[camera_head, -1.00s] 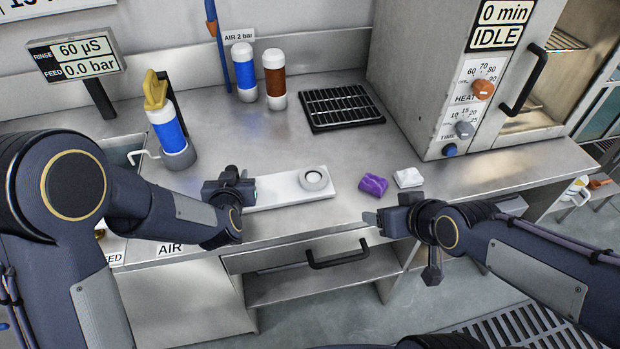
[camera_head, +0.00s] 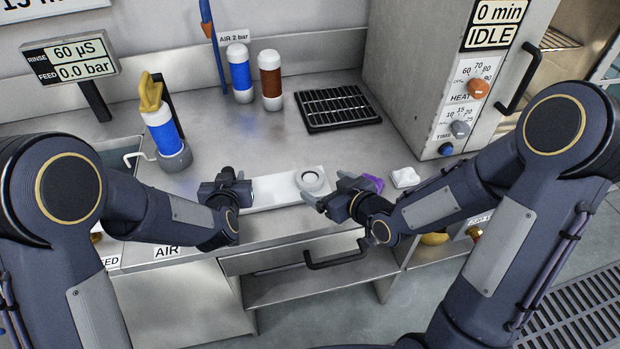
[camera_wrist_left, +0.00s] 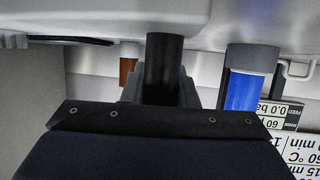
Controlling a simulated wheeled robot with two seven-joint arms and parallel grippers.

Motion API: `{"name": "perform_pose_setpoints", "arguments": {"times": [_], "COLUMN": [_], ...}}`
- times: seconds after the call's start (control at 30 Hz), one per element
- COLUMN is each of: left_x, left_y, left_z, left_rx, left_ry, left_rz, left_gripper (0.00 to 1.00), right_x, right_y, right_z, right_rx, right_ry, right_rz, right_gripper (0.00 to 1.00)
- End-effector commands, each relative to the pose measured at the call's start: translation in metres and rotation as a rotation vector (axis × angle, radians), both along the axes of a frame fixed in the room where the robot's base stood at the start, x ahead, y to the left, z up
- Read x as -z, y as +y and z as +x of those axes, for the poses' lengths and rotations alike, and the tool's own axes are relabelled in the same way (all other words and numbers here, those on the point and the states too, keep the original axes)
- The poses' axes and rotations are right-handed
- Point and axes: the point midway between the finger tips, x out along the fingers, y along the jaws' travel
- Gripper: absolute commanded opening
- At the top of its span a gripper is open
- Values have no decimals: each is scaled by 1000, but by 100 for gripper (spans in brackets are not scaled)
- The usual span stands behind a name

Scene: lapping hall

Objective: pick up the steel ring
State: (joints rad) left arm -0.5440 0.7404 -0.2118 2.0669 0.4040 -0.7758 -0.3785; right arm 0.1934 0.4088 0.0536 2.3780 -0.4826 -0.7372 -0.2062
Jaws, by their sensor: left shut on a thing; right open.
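The steel ring (camera_head: 311,179) lies on the right end of a flat white tray (camera_head: 275,192) on the metal bench. My left gripper (camera_head: 246,190) is shut at the tray's left end; its fingertips meet the tray's edge. The left wrist view looks back toward the wall and shows a dark finger, with the ring out of sight there. My right gripper (camera_head: 325,190) is open, its fingers pointing left beside the ring. One finger lies close to the ring's front right side; I cannot tell whether it touches.
A purple cloth (camera_head: 373,183) is partly behind my right gripper, beside a white cloth (camera_head: 405,177). A black rack (camera_head: 338,107), a blue bottle (camera_head: 239,73) and a brown bottle (camera_head: 271,80) stand at the back. The oven (camera_head: 420,70) bounds the right. Bench between tray and rack is clear.

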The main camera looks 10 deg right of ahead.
Motion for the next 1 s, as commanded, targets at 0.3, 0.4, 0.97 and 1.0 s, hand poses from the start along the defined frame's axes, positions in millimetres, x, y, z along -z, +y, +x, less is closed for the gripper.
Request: {"name": "perform_pose_setpoints", "arguments": {"times": [0.3,0.4,0.97,1.0], "left_x": [0,0,0,0], "left_y": [0,0,0,0], "left_z": [0,0,0,0], "left_rx": [0,0,0,0], "left_ry": [0,0,0,0], "left_rz": [-1,-1,-1,-1], "left_gripper": [0,0,0,0], "right_x": [12,18,22,22], "right_y": [12,17,21,21], "right_z": [28,41,51,51], "right_rx": [-2,-2,1,1], "right_ry": [1,1,0,0], "right_rz": [-1,0,0,0], "right_gripper": [89,89,64,58]}}
